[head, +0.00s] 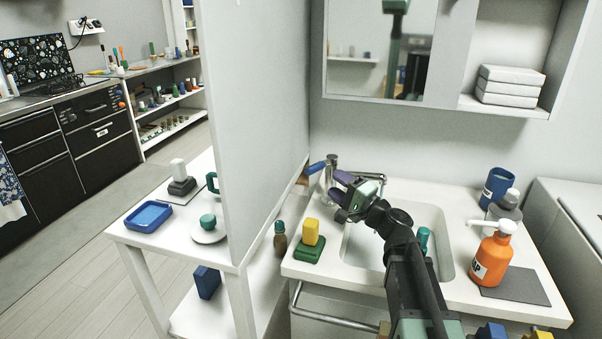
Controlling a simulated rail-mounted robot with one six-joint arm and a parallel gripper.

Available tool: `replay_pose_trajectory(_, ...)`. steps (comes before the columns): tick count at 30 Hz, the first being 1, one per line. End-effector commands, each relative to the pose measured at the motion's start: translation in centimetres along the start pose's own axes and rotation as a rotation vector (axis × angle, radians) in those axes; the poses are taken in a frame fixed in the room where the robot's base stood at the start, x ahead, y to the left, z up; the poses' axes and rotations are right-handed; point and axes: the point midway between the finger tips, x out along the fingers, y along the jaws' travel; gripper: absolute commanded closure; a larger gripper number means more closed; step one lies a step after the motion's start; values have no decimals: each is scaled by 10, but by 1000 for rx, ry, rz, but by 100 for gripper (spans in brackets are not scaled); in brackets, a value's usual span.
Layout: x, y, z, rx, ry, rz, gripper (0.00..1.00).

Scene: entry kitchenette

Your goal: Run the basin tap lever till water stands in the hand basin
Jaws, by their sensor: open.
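The hand basin (362,246) is a white bowl set in the counter, partly covered by my arm. The part of its inside that shows looks pale, and I cannot make out any water. The tap (332,162) stands at the basin's back left corner, with a metal spout (371,177) reaching right. A blue lever (317,167) points left from the tap. My gripper (337,187), with purple fingers, is open just in front of the tap, below and right of the lever. I cannot tell whether it touches the tap body.
An orange soap bottle (492,258) and a blue cup (496,187) stand right. A teal object (423,237) shows beside my arm. A partition (255,110) rises close left; a mirror cabinet (440,95) hangs above.

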Motion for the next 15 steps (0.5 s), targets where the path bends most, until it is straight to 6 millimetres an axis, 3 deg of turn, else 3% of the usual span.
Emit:
replay_pose_trajectory(12, 88, -2, 0, 0, -6, 2, 50)
replay_pose_trajectory(15, 100, -1, 0, 0, -4, 2, 50)
